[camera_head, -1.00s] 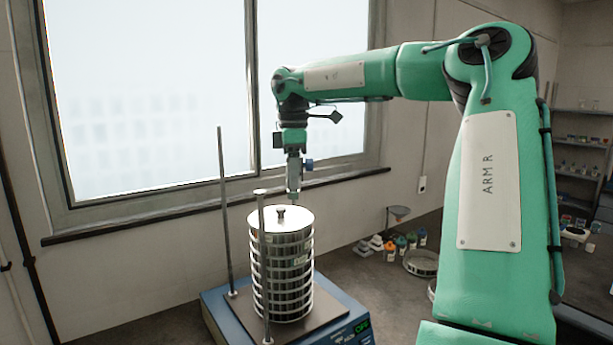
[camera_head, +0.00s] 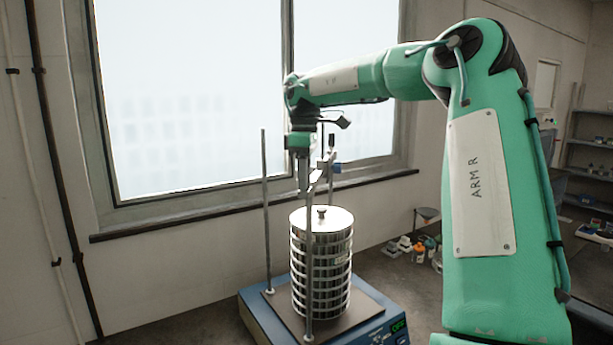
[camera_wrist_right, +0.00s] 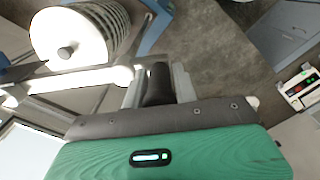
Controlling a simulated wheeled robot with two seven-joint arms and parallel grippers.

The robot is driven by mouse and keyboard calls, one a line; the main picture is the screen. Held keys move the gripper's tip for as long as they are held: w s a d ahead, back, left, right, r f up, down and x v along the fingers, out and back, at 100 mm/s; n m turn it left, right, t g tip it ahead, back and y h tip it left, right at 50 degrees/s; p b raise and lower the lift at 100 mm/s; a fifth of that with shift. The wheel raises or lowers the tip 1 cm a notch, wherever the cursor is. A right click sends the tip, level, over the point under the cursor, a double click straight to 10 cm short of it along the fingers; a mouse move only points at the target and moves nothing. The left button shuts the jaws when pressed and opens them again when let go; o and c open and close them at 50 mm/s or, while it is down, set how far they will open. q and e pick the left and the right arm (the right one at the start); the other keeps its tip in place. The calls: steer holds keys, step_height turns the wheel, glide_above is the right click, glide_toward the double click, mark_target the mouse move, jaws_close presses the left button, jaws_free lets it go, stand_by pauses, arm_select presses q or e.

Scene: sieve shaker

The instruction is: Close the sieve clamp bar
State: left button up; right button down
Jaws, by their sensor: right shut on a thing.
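The sieve stack (camera_head: 322,270) stands upright on the blue shaker (camera_head: 262,318), with a round lid and small knob on top. A front rod (camera_head: 309,260) and a rear rod (camera_head: 266,210) stand beside it. My right gripper (camera_head: 303,184) points down near the front rod's top, above lid height. In the wrist view its jaws (camera_wrist_right: 158,84) are shut on a black handle (camera_wrist_right: 157,78) by the end of the pale clamp bar (camera_wrist_right: 75,80). The bar shows only in part beside the gripper in the head view (camera_head: 319,178). Its exact tilt is unclear. My left gripper is out of view.
The window ledge (camera_head: 200,208) runs behind the shaker. A funnel (camera_head: 427,213) and several small bottles (camera_head: 420,250) stand on the bench to the right. My right arm covers the right side of the view.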

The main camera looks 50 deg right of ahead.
steer(key=c, duration=1.4)
jaws_free()
steer(key=shift+w+a, duration=0.1)
steer(key=shift+w, duration=0.05)
steer(key=shift+o, duration=1)
steer(key=shift+w+a, duration=0.1)
steer(key=shift+a, duration=0.05)
steer(key=shift+w+a, duration=0.1)
steer(key=shift+w, duration=0.1)
steer(key=shift+s+r, duration=0.15)
steer(key=shift+r, duration=0.1)
step_height(320, 180, up, 12)
steer(key=shift+f+b, duration=0.1)
steer(key=shift+b, duration=0.55)
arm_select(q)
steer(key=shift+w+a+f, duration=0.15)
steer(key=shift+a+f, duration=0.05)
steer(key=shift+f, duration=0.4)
arm_select(e)
steer(key=shift+r, duration=0.8)
